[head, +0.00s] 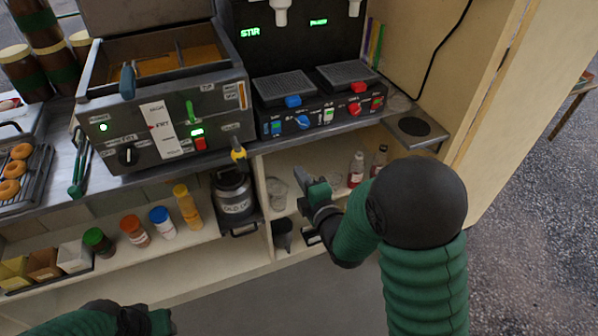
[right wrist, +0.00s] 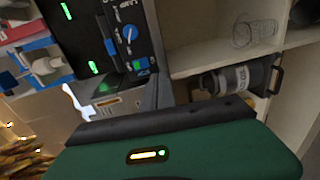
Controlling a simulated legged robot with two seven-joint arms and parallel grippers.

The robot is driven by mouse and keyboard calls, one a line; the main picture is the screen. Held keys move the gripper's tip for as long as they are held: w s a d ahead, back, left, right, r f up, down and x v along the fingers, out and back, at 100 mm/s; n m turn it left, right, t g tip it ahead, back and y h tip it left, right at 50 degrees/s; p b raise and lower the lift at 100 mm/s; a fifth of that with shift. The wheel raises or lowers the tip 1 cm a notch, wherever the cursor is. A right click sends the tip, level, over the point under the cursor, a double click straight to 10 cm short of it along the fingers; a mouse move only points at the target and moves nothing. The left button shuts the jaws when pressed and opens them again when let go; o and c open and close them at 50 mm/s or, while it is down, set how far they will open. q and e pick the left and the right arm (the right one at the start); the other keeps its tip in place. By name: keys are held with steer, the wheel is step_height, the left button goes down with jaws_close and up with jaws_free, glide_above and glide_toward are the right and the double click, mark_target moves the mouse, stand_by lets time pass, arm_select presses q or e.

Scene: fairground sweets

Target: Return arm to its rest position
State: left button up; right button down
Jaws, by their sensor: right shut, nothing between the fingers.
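My right arm reaches in from the right in the head view. Its green and black gripper (head: 318,190) is shut and empty, in front of the shelf opening under the counter. In the right wrist view its dark fingers (right wrist: 154,92) show beyond the green gripper body, close together with nothing between them. My left gripper (head: 150,320) shows only partly at the bottom edge of the head view, and its jaws cannot be made out.
The counter holds a fryer (head: 165,115) and a drinks machine (head: 318,105). Below, the shelf holds a dark canister (head: 234,197), coloured-lid jars (head: 133,230), and small bottles (head: 356,170) near my right gripper. Grey floor (head: 540,220) lies open at right.

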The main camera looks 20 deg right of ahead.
steer(key=shift+s, duration=0.1)
steer(key=s+f+m+g, duration=0.5)
steer(key=s+m+g, duration=0.1)
steer(key=s+m, duration=0.35)
steer(key=s+f+m+g, duration=0.5)
steer(key=s+m+g, duration=0.25)
steer(key=s, duration=0.35)
step_height(320, 180, up, 18)
steer(key=s+m+p, duration=0.1)
steer(key=s+p, duration=0.1)
steer(key=p, duration=1.6)
steer(key=shift+a+f+h, duration=0.15)
steer(key=shift+a+h, duration=0.15)
steer(key=shift+a, duration=0.05)
